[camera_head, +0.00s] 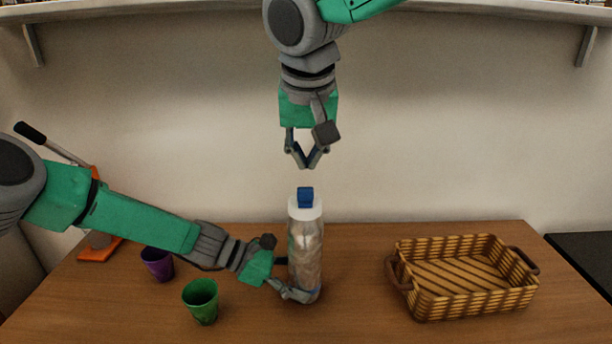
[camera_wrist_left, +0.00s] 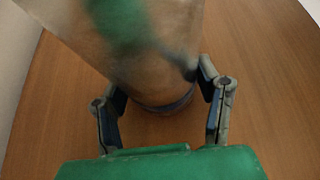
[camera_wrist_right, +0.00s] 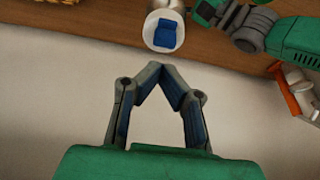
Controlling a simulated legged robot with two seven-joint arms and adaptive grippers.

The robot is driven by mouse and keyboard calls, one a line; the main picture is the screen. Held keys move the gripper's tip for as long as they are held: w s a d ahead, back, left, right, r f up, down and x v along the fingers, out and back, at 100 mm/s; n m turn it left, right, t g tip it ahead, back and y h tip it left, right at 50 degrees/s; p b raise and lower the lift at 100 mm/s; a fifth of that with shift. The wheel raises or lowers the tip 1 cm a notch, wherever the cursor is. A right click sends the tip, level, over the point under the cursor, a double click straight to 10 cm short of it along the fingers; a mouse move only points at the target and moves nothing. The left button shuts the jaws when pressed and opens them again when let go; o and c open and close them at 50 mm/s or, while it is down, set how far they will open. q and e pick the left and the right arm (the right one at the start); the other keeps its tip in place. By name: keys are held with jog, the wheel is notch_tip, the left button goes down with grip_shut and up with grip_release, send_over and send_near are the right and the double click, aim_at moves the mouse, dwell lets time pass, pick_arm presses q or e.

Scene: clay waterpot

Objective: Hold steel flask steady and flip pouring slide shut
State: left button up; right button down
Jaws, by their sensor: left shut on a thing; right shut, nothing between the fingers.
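The steel flask (camera_head: 306,255) stands upright on the table, with a white cap and a blue pouring slide (camera_head: 305,197) on top. The slide stands up from the cap in the head view; it also shows in the right wrist view (camera_wrist_right: 165,34). My left gripper (camera_head: 296,293) is shut around the lower part of the flask, which fills the upper part of the left wrist view (camera_wrist_left: 140,50). My right gripper (camera_head: 306,163) is shut and empty, fingertips together, a little above the slide and apart from it.
A wicker basket (camera_head: 462,308) with handles stands at the right. A green cup (camera_head: 201,302) and a purple cup (camera_head: 158,264) stand at the left, near my left arm. An orange-based object (camera_head: 100,249) is at the far left. The table between flask and basket is clear.

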jog(key=v, duration=0.4)
pick_arm(q)
jog(key=o, duration=0.9)
jog(key=shift+o, duration=0.2)
jog(key=shift+r, duration=0.1)
